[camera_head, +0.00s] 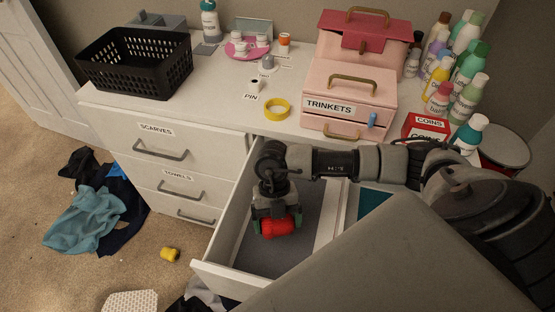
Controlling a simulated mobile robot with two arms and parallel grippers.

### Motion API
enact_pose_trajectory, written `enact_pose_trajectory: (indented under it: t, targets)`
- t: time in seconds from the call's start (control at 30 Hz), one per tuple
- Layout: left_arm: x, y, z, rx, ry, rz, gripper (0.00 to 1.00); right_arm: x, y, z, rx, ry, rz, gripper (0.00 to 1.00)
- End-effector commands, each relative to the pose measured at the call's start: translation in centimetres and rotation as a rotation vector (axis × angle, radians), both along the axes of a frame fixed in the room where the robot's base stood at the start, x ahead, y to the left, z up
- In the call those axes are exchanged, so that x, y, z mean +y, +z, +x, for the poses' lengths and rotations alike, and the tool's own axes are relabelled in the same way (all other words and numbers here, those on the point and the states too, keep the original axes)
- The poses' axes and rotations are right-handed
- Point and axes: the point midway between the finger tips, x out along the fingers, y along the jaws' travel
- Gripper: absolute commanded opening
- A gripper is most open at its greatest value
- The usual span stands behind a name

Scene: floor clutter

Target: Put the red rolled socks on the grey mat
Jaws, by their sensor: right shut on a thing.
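The red rolled socks (278,228) are between the fingers of my right gripper (277,222), which is shut on them. The gripper points down inside an open drawer, over the grey mat (253,252) that lines the drawer's floor. The socks are low and close to the mat; I cannot tell whether they touch it. My right arm reaches in from the right across the drawer. My left gripper is not in view.
The open drawer's front panel (228,280) and walls surround the gripper. Above is a white dresser top with a black basket (135,62), yellow tape (277,108), a pink trinkets box (347,100) and several bottles. Clothes (85,218) and yellow socks (169,254) lie on the carpet.

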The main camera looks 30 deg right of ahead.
Motion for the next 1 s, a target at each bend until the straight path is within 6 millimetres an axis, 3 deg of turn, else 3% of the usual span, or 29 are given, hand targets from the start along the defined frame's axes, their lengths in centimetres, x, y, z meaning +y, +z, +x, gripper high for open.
enact_pose_trajectory:
  t: [0.3,0.53,0.7,1.0]
  targets:
    - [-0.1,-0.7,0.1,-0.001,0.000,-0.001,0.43,0.0,-5.4,-0.2,0.002,-0.038,-0.001,0.63]
    - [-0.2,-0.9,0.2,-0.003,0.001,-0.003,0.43,0.0,-7.3,-0.1,0.000,-0.035,-0.002,0.63]
    - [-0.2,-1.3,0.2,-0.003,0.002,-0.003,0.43,0.0,-9.7,-0.1,0.001,-0.036,-0.002,0.63]
    - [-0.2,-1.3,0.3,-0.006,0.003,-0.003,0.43,0.0,-10.1,-0.1,-0.001,-0.033,-0.002,0.63]
